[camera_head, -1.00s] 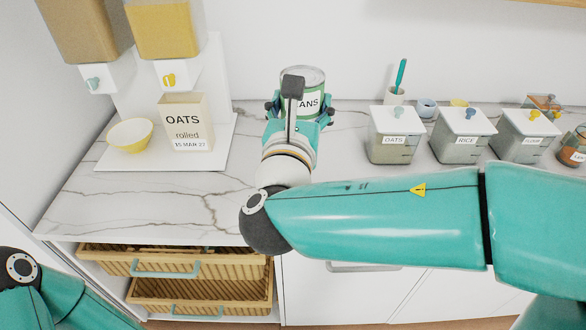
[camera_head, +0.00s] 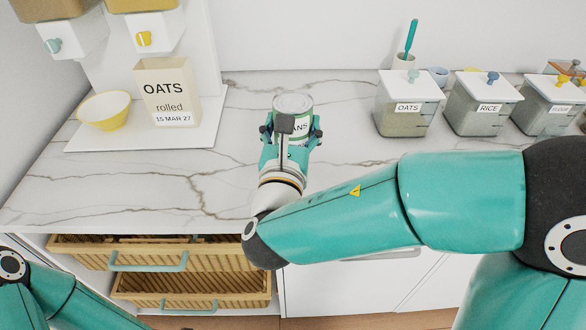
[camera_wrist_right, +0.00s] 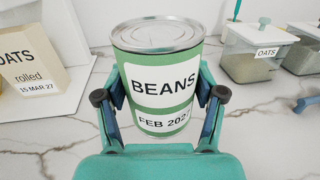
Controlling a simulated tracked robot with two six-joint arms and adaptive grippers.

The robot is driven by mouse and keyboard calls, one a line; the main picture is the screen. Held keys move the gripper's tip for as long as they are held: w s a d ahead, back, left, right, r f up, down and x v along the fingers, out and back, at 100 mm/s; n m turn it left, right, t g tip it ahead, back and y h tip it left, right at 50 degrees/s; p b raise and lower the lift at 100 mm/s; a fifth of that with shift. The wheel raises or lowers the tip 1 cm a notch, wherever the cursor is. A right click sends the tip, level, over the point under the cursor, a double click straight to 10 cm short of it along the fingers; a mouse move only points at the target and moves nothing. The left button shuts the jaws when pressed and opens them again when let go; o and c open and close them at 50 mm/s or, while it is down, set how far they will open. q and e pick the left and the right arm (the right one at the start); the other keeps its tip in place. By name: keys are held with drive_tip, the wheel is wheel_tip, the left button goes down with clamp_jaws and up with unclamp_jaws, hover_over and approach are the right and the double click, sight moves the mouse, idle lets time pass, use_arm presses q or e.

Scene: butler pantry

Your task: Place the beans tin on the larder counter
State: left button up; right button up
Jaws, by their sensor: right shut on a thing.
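The beans tin (camera_head: 293,104) is green with a silver lid and a white label. In the right wrist view the tin (camera_wrist_right: 160,85) stands upright and its label reads BEANS. My right gripper (camera_head: 291,130) is shut on the tin, with a finger on either side. The tin is over the white marbled larder counter (camera_head: 120,185); its base is hidden by my gripper, so I cannot tell whether it touches the top. Only part of my left arm shows at the lower left; its gripper is out of view.
An oats carton (camera_head: 168,92) and a yellow bowl (camera_head: 104,110) stand on a white dispenser base at left. Lidded bins of oats (camera_head: 405,105), rice (camera_head: 482,105) and flour (camera_head: 548,105) line the right. Open wicker drawers (camera_head: 160,250) jut out below. Counter around the tin is clear.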

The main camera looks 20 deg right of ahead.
wheel_tip(320, 180, down, 11)
drive_tip(key=shift+f+b, duration=0.1)
drive_tip(key=shift+b, duration=0.55)
use_arm(q)
drive_tip(key=shift+f, duration=0.75)
use_arm(e)
drive_tip(key=o, duration=1.6)
drive_tip(key=shift+c, duration=0.2)
